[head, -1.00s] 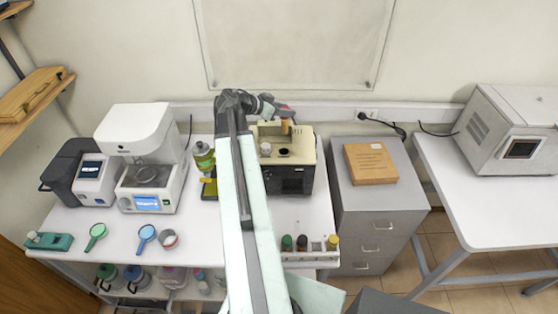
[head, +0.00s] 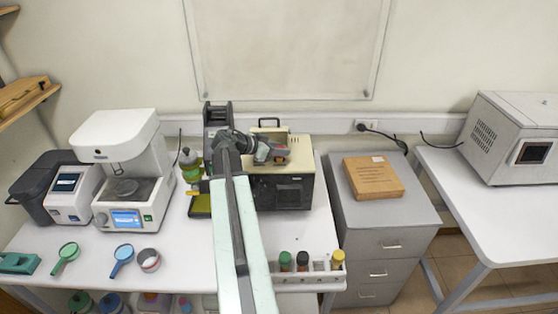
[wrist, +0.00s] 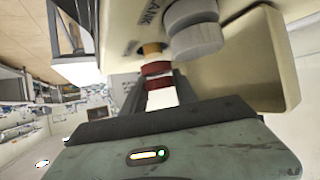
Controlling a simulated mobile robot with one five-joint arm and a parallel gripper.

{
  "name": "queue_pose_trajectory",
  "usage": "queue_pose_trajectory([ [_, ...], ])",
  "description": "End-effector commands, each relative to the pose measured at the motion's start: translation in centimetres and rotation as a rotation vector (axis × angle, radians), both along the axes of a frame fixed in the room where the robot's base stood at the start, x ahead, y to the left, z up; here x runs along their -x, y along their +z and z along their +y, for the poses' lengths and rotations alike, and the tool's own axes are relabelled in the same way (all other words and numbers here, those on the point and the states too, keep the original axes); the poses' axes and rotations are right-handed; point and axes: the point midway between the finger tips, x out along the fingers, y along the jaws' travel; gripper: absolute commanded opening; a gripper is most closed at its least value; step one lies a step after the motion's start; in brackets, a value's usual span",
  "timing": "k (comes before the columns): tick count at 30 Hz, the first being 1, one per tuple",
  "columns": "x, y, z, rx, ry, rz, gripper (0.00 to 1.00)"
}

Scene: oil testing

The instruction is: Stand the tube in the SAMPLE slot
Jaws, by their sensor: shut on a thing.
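The beige tester (head: 318,172) with a dark front panel stands at the back of the left table. My gripper (head: 279,155) is over its top. In the wrist view my gripper (wrist: 159,82) has its dark fingers closed on the tube (wrist: 160,97), which shows a white part and a dark red band. An amber piece shows just beyond the band; I cannot tell whether it is part of the tube. The tester (wrist: 240,75) fills the upper right there, with partly readable lettering ending "ANK" beside a grey round cap (wrist: 196,35). The SAMPLE slot is not identifiable, and the tube's far end is hidden.
A rack (head: 300,280) with several capped vials is at the table's front right. A green bottle (head: 190,168) stands left of my arm. A white instrument (head: 118,150) stands further left. A grey cabinet (head: 385,225) with a brown box (head: 373,178) is at the right.

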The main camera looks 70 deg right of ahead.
Motion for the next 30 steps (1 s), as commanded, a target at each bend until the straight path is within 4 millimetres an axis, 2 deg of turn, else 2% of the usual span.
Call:
queue_pose_trajectory([
  [1, 0.0, -1.9, 0.0, 0.0, 0.0, 0.0, 0.0],
  [2, 0.0, -2.2, 0.0, 0.0, 0.0, 0.0, 0.0],
  [9, 0.0, -1.8, 0.0, 0.0, 0.001, 0.0, 0.0],
  [13, -0.1, -2.2, 0.0, 0.0, 0.001, 0.0, 0.0],
  [14, -0.1, -2.2, 0.0, 0.0, 0.001, 0.0, 0.37],
  [15, -0.1, -2.1, 0.0, 0.0, 0.001, 0.0, 0.43],
  [23, -0.1, -2.1, 0.0, 0.0, 0.001, 0.0, 0.43],
  [26, -0.1, -1.5, 0.0, 0.0, 0.002, 0.0, 0.43],
  [30, -1.4, 0.0, 2.0, 0.0, 0.005, 0.001, 0.43],
])
